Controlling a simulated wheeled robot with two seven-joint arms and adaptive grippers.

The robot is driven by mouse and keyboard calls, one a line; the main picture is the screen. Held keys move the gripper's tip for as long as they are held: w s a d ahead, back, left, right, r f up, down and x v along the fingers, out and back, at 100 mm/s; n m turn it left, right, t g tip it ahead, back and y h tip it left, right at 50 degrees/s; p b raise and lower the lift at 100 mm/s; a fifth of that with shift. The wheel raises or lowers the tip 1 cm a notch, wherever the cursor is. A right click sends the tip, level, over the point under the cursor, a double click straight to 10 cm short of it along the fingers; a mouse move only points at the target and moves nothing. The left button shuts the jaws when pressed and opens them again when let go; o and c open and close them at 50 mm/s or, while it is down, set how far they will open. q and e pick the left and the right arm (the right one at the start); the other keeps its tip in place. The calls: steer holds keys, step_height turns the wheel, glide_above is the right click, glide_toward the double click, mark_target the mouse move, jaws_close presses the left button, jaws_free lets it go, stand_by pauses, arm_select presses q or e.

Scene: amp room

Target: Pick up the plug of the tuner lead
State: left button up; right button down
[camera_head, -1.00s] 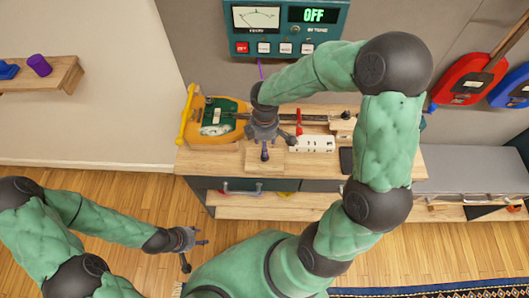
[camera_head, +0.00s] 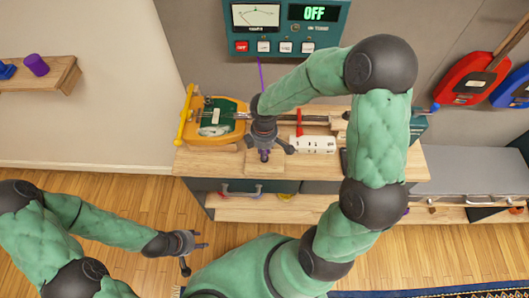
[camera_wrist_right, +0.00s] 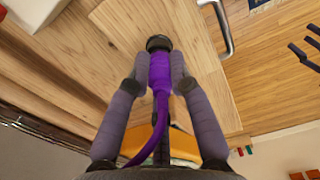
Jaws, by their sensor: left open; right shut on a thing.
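The tuner (camera_head: 285,28) is the teal wall unit with a dial and an "OFF" display. Its purple lead (camera_head: 260,75) hangs below it and passes behind my right arm. My right gripper (camera_head: 264,152) is over the front of the wooden bench. In the right wrist view, the gripper (camera_wrist_right: 160,75) is shut on the purple plug (camera_wrist_right: 159,88), one finger on each side. The plug's black end (camera_wrist_right: 158,43) points away, toward bare wood; its gap from the wood is unclear. My left gripper (camera_head: 192,246) is open and empty, low in front of the bench.
Red and blue guitars (camera_head: 470,80) hang at right. A shelf with a purple cup (camera_head: 36,65) is at far left.

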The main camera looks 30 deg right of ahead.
steer(key=shift+r, duration=0.55)
step_height(320, 180, up, 2)
steer(key=shift+w+r+p, duration=0.1)
steer(key=shift+r+p, duration=0.1)
steer(key=shift+p, duration=0.6)
steer(key=s+a+r+p, duration=0.3)
steer(key=s+r, duration=0.3)
steer(key=s+a+r+p, duration=0.2)
steer(key=s+r+p, duration=0.1)
steer(key=s+r, duration=0.3)
steer(key=shift+s+a+r, duration=0.25)
steer(key=shift+s+a, duration=0.15)
steer(key=shift+s, duration=0.05)
